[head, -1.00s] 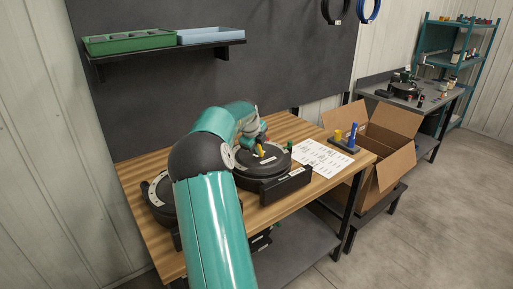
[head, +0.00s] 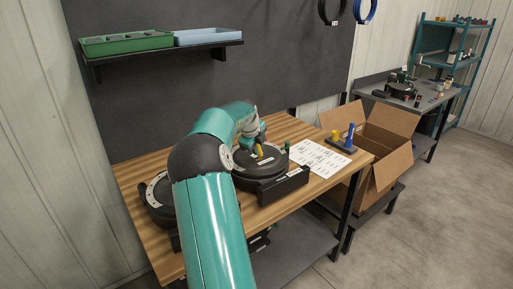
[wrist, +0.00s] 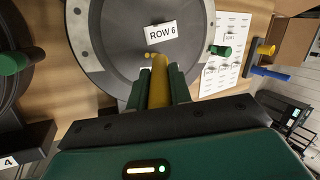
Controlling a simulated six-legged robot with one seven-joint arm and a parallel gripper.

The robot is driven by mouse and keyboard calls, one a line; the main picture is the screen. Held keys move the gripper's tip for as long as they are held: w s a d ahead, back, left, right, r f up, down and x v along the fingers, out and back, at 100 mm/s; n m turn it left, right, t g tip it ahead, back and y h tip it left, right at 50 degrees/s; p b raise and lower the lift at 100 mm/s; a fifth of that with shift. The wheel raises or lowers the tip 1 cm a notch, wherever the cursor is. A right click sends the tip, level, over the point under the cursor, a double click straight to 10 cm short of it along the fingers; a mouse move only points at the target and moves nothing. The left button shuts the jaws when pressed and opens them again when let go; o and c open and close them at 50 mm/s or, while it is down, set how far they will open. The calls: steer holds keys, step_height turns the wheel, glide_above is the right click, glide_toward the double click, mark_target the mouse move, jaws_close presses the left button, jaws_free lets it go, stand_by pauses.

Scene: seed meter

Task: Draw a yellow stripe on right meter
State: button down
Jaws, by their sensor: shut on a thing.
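The right meter, a round black drum with a grey disc, is on the wooden bench in the head view (head: 250,182) and fills the upper middle of the wrist view (wrist: 110,45). It bears a "ROW 6" label (wrist: 161,32). My gripper (wrist: 158,85) is shut on a yellow marker (wrist: 158,75) whose far end reaches over the disc, just below the label. The marker also shows in the head view (head: 259,150). A small yellow spot (wrist: 148,55) lies beside the marker's end; whether it is ink is unclear, as is whether the tip touches.
Another black meter (head: 158,193) stands at the left, partly behind my arm. A green knob (wrist: 221,51) sits at the right meter's edge. A printed sheet (head: 316,158), a stand with yellow and blue pieces (head: 342,149) and an open cardboard box (head: 392,160) are to the right.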

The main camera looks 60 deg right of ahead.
steer(key=shift+s+d+f, duration=0.1)
steer(key=shift+s+d, duration=0.2)
steer(key=shift+d, duration=0.25)
steer(key=shift+s+d, duration=0.3)
steer(key=shift+d, duration=0.25)
stand_by(1.2)
steer(key=shift+r, duration=3.05)
